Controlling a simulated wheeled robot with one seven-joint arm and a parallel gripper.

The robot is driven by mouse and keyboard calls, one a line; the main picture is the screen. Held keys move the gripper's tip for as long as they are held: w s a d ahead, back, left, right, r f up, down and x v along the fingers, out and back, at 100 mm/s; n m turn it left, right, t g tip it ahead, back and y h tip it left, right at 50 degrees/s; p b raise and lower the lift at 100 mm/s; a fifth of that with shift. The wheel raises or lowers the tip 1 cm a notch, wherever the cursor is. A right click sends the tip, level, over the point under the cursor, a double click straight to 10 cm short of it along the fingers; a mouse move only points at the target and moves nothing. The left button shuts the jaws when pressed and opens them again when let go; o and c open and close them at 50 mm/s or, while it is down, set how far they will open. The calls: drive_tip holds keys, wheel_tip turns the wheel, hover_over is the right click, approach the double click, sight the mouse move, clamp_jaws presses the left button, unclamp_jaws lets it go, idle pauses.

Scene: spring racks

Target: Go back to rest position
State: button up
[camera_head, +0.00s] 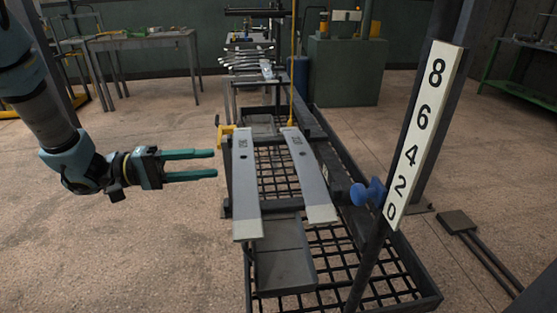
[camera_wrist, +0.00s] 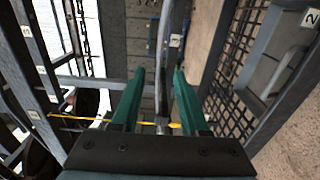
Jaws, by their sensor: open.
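My gripper (camera_head: 190,164) is in the left part of the head view, its two green fingers pointing right. The fingers are apart with nothing between them, and they end a little short of the rack. In the wrist view my gripper (camera_wrist: 158,75) shows its green fingers spread on either side of a grey upright bar in the background. I cannot tell how far that bar is from the fingers. My arm (camera_head: 50,125) comes in from the upper left.
Two grey flat bars (camera_head: 246,190) lie on the rack of black grating (camera_head: 405,285). A white number board (camera_head: 420,135) stands on a post with a blue knob (camera_head: 367,192). A yellow clamp (camera_head: 224,131) sits near the fingers. The floor below my arm is clear.

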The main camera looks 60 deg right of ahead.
drive_tip(key=shift+v, duration=2.05)
